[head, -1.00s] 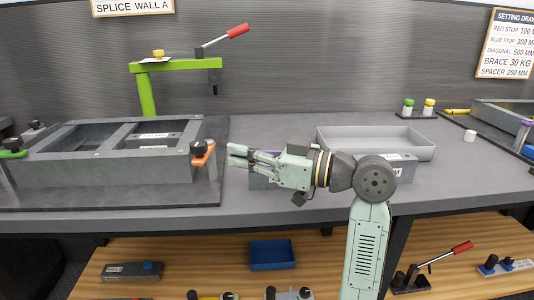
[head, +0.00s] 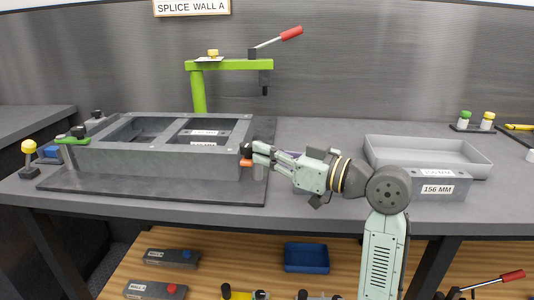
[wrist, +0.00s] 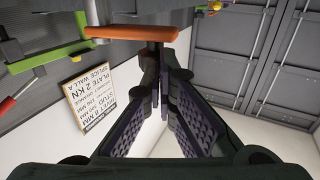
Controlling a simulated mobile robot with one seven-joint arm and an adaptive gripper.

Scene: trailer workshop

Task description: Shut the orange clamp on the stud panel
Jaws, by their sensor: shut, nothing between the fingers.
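The grey stud panel (head: 150,163) lies on a dark mat on the bench, in the left half of the head view. The orange clamp (head: 246,162) is at its right front corner, with a black knob. My gripper (head: 257,154) is shut and empty, coming from the right with its fingertips at the clamp. In the wrist view, the orange clamp bar (wrist: 130,33) crosses just beyond my fingertips (wrist: 160,72). A dark post shows below the bar near the fingertips. The fingers partly hide the clamp in the head view; contact is unclear.
A green clamp (head: 72,140) sits at the panel's left end. A green stand with a red-handled toggle (head: 230,64) rises behind the panel. A grey tray (head: 428,152) and a block labelled 156 MM (head: 437,189) lie to the right. A shelf is below.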

